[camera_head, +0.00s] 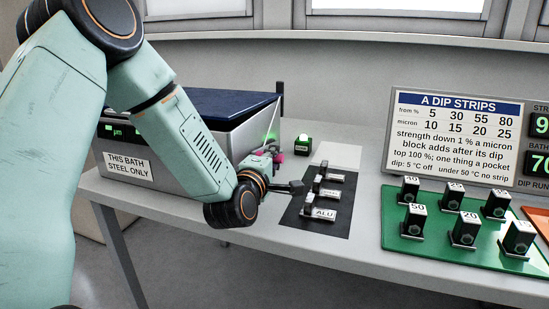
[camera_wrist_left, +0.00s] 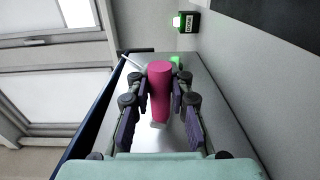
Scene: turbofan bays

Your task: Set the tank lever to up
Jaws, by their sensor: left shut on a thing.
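The tank (camera_head: 165,140) is a grey box with a dark blue lid (camera_head: 205,103) and a sign reading "THIS BATH STEEL ONLY". Its lever has a pink handle (camera_head: 279,157), at the tank's right end in the head view. My left gripper (camera_head: 272,151) is at that handle, and its fingers partly hide it. In the left wrist view the pink handle (camera_wrist_left: 160,85) stands between the two fingers, which are shut on it. A small pale piece shows at the handle's lower end. The lever's exact angle is hard to tell. My right gripper is not in view.
A small dark box with a green light (camera_head: 303,145) stands behind the gripper. A black mat (camera_head: 318,225) with labelled blocks, one reading ALU, lies close to the right. Further right are a green tray (camera_head: 400,240) with several numbered blocks and a "DIP STRIPS" board (camera_head: 455,140).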

